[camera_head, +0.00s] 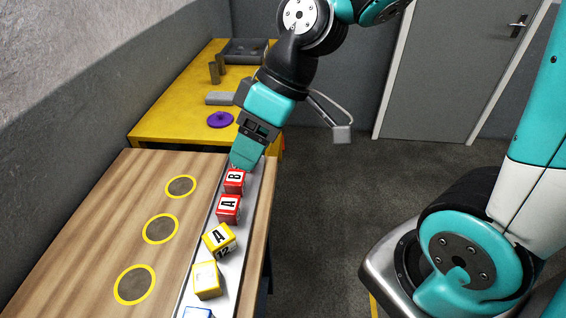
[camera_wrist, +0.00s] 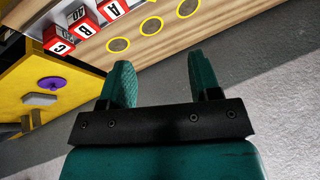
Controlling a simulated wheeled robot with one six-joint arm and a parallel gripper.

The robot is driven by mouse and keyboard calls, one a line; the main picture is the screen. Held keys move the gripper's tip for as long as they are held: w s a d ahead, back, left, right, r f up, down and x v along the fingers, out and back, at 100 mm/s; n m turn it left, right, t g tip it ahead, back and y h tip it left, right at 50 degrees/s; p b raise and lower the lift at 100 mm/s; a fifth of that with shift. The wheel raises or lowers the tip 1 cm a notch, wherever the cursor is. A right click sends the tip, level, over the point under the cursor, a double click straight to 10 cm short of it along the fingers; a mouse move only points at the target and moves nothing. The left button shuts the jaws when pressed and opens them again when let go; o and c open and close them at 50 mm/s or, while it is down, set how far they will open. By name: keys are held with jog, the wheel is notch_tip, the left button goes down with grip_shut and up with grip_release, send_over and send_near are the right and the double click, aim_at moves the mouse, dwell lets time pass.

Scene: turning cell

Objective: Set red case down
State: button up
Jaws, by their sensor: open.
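In the head view, a red case lettered B (camera_head: 234,181) sits at the far end of a pale strip (camera_head: 249,215) along the wooden table's right edge. A red case lettered A (camera_head: 228,208) is just nearer. In the wrist view, red cases show at upper left, one lettered C (camera_wrist: 58,46) and one lettered A (camera_wrist: 113,9). My gripper (camera_head: 245,163) appears just behind the B case in the head view. In the wrist view my gripper (camera_wrist: 162,78) has its fingers spread with nothing between them, and the red cases are off to the left.
A yellow case (camera_head: 219,239) and other cases line the strip nearer. Yellow-ringed dark circles (camera_head: 160,229) mark the wooden table (camera_head: 92,215). A yellow table (camera_head: 165,122) behind holds a purple piece (camera_head: 220,119), grey blocks and a tray (camera_head: 245,51). Floor lies open at right.

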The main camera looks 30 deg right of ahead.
jog(key=s+r+m+h, duration=0.1)
jog(key=s+r, duration=0.1)
jog(key=s, duration=0.7)
jog(key=shift+r+m+g+h, duration=0.3)
jog(key=shift+r+m+g, duration=0.1)
jog(key=shift+s+a, duration=0.1)
